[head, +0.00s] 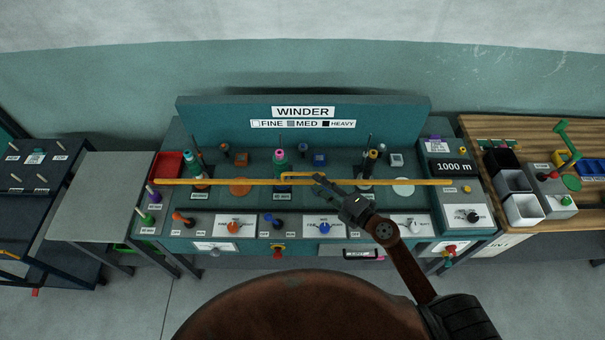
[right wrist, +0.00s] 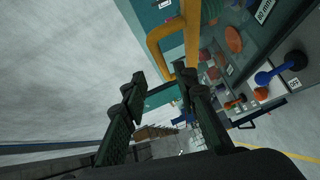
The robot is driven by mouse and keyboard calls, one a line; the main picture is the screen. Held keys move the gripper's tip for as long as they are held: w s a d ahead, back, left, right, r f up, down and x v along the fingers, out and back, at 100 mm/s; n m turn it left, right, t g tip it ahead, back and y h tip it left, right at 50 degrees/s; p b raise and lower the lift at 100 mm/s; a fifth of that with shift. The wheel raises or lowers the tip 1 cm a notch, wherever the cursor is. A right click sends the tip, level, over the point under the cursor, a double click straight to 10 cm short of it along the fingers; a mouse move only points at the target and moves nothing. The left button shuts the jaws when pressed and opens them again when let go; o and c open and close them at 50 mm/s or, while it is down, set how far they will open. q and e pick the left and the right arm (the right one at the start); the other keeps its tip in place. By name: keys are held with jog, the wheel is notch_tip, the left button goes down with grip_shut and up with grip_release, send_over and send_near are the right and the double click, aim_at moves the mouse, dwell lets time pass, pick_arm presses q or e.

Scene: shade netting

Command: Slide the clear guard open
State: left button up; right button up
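The clear guard shows by its long yellow front bar (head: 230,182), which runs across the winder console. Its clear panel is hard to make out. A yellow loop handle (head: 300,175) stands on the bar near the middle; in the right wrist view the handle (right wrist: 154,42) lies just beyond the fingertips. My right gripper (head: 319,180) is at the handle's right end, and in the right wrist view its fingers (right wrist: 162,82) are spread apart with nothing clearly held. I cannot tell whether a finger touches the handle. My left gripper is not in view.
The winder console (head: 305,245) carries several knobs, levers and spools under and in front of the bar. A grey table (head: 95,195) stands at left. A wooden bench (head: 550,228) with bins stands at right. A red tray (head: 168,164) sits at the console's left end.

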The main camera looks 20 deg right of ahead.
aim_at(303, 174)
jog(key=x, duration=0.7)
jog(key=shift+w+a+f, duration=0.25)
jog(key=shift+a, duration=0.1)
grip_shut()
dwell(0.4)
